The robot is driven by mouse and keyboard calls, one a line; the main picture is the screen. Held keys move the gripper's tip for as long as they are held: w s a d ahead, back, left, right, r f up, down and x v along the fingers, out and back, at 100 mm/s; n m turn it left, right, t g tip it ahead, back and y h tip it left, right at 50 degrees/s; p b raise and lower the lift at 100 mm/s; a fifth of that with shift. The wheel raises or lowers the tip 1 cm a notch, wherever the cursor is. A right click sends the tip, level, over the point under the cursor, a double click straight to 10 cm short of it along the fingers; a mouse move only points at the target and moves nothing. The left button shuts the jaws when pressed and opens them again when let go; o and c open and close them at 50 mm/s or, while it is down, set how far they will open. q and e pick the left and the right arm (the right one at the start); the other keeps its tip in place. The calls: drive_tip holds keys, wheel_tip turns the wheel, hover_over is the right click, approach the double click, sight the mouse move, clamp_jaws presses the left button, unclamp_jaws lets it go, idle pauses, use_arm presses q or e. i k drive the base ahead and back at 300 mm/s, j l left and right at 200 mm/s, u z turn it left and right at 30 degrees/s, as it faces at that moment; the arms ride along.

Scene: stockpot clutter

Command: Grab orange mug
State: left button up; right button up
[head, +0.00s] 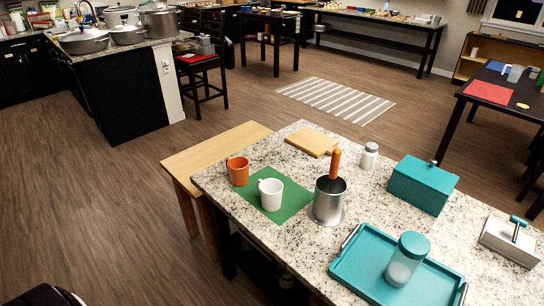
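The orange mug (239,173) stands upright near the left end of the speckled stone counter (300,252), at the upper left edge of a green mat (290,202). A white mug (271,194) stands on the mat, just to the right of and nearer than the orange mug. Neither of my grippers shows in the head view.
A metal pot (328,205) with an orange-handled tool, a wooden board (313,142), a white-capped jar (369,156), a teal box (422,185) and a teal tray (355,265) with a jar (405,262) crowd the counter. A wooden bench (195,155) adjoins its left side. Floor farther left is clear.

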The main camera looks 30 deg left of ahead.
sight(236, 170)
drive_tip(key=i+j+z, duration=0.15)
drive_tip(key=j+z, duration=0.15)
drive_tip(key=j, duration=0.95)
drive_tip(key=j+z, duration=0.3)
drive_tip(key=j, duration=1)
drive_tip(key=i, duration=0.05)
